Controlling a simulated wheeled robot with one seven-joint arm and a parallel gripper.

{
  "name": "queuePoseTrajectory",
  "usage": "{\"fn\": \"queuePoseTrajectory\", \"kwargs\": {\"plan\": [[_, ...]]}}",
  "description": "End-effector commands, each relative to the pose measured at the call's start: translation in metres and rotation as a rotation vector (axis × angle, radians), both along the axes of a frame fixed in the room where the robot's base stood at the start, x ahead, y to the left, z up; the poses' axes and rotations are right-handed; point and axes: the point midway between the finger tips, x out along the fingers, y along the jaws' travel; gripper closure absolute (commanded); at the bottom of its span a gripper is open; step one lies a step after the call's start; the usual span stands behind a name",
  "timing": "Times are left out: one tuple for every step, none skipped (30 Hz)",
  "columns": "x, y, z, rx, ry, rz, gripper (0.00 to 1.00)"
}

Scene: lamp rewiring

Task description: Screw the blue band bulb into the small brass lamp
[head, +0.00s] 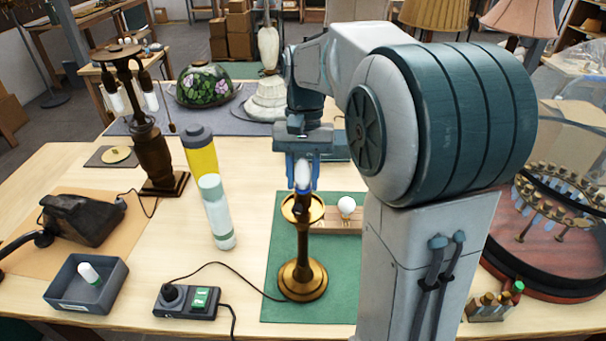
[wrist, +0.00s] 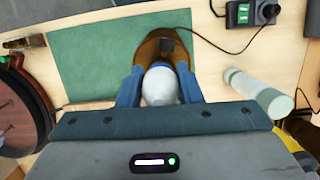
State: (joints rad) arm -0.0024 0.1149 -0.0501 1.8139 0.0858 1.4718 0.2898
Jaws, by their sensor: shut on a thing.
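The small brass lamp (head: 303,275) stands upright on a green mat (head: 345,290), with a round dish at its top. My gripper (head: 302,172) is directly above the lamp, its blue fingers shut on a white bulb (head: 303,178). A blue band shows low on the bulb, just above the lamp's dish. In the wrist view the bulb (wrist: 160,88) sits between the two fingers, with the brass lamp (wrist: 158,45) beyond it. The bulb's base and the socket are hidden, so I cannot tell whether they touch.
A wooden block (head: 335,226) with a round white bulb (head: 346,206) stands behind the lamp. A grey tray (head: 62,303) holds a green-banded bulb (head: 89,274). A switch box (head: 187,301) with a cord, a pale bottle (head: 216,215) and a taller brown lamp (head: 153,155) stand left.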

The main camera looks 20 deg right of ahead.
Motion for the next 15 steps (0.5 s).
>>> {"fn": "queuePoseTrajectory", "kwargs": {"plan": [[0.0,-0.0004,-0.0002,-0.001,-0.001,-0.042,0.91],[0.0,-0.0003,-0.0002,0.0,-0.001,-0.063,0.91],[0.0,-0.0001,-0.0002,-0.001,0.0,-0.085,0.91],[0.0001,0.0001,-0.0001,0.0,0.0,-0.093,0.91],[0.0001,0.0001,-0.0002,0.0,0.0,-0.098,0.91],[0.0001,0.0002,-0.0001,0.0,0.0,-0.102,0.91],[0.0001,0.0002,-0.0002,0.0,0.0,-0.101,0.91],[0.0001,0.0002,-0.0002,-0.001,0.0,-0.099,0.91],[0.0001,0.0002,-0.0002,-0.001,0.0,-0.099,0.91],[0.0001,0.0002,-0.0002,0.0,0.0,-0.098,0.91],[0.0001,0.0002,-0.0002,0.0,0.0,-0.098,0.59],[0.0001,0.0002,-0.0002,0.0,0.0,-0.098,0.48],[0.0001,0.0002,-0.0002,0.0,0.0,-0.098,0.42],[0.0001,0.0003,-0.0002,0.0,0.0,-0.098,0.42],[0.0001,0.0003,-0.0002,0.0,0.0,-0.098,0.42]]}}
